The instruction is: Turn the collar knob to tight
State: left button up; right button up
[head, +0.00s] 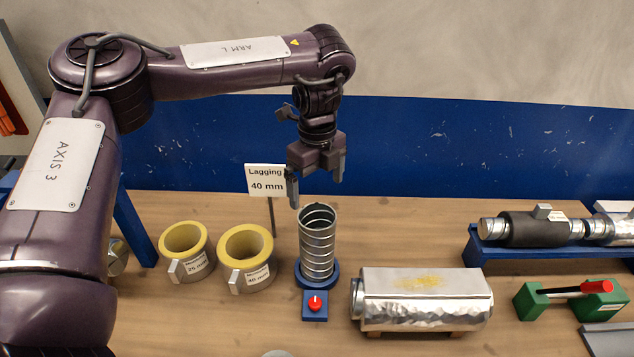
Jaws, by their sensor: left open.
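The red collar knob (315,303) sits on a small blue block at the front of a round blue collar (333,277). A white pointer mark shows on the knob; I cannot read any label for tight. The spiral duct (317,241) stands upright in the collar, ribbed and silvery with an open top. My left gripper (316,190) is open and empty, pointing down above the duct's top and apart from it. It is well above and behind the knob. My right gripper is not in view.
Two yellow-lined lagging rings (246,245) (185,238) stand left of the duct. A "Lagging 40 mm" sign (266,179) stands behind it. A foil-wrapped box section (424,296) lies close on the right. A blue rack (520,250) with a pipe and a green stand (530,301) are farther right.

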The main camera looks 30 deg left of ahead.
aim_at(315, 302)
jog(key=k, duration=1.5)
